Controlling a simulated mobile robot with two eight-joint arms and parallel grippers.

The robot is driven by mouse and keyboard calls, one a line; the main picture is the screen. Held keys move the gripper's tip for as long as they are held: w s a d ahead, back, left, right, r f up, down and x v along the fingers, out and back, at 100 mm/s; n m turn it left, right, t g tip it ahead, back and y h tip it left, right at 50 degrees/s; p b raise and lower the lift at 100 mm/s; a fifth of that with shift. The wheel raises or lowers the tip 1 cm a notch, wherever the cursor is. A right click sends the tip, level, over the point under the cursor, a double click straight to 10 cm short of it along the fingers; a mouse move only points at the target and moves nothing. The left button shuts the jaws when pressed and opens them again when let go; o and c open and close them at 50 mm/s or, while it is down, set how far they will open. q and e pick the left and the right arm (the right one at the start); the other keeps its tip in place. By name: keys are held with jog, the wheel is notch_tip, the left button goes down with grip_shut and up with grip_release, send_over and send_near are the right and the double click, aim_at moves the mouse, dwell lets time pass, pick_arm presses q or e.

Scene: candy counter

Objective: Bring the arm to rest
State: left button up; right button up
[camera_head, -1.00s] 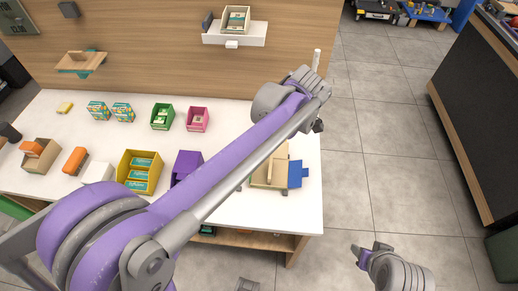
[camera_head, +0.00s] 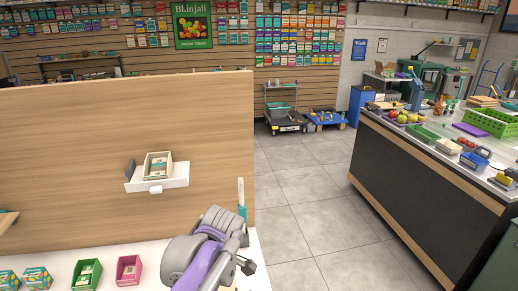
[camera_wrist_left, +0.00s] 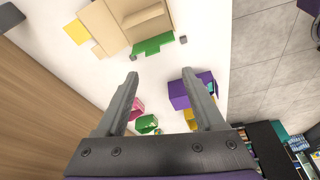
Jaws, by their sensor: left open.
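My left arm (camera_head: 200,260) rises from the bottom of the head view in front of the white counter, with its gripper hidden or below the frame. In the left wrist view my left gripper (camera_wrist_left: 160,78) is open, with nothing between its fingers. It hangs over the white counter top (camera_wrist_left: 205,20). My right gripper is out of view.
A tan box-like object (camera_wrist_left: 150,18) lies on the counter. A wooden panel (camera_head: 90,150) with a white shelf (camera_head: 165,178) stands behind it. A dark display counter (camera_head: 420,190) is at right. The tiled floor (camera_head: 310,200) between is clear.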

pick_arm(q)
jog(key=s+a+f+m+t+h+p, duration=0.1)
jog(key=s+f+m+t, duration=0.1)
jog(key=s+m, duration=0.5)
jog(key=s+a+f+m+t+h, duration=0.2)
jog(key=s+f+m, duration=0.3)
jog(key=m, duration=0.5)
jog(key=s+t, duration=0.1)
jog(key=s, duration=0.1)
jog(key=shift+s+m+p, duration=0.3)
jog(key=shift+s+p, duration=0.05)
jog(key=shift+p, duration=0.05)
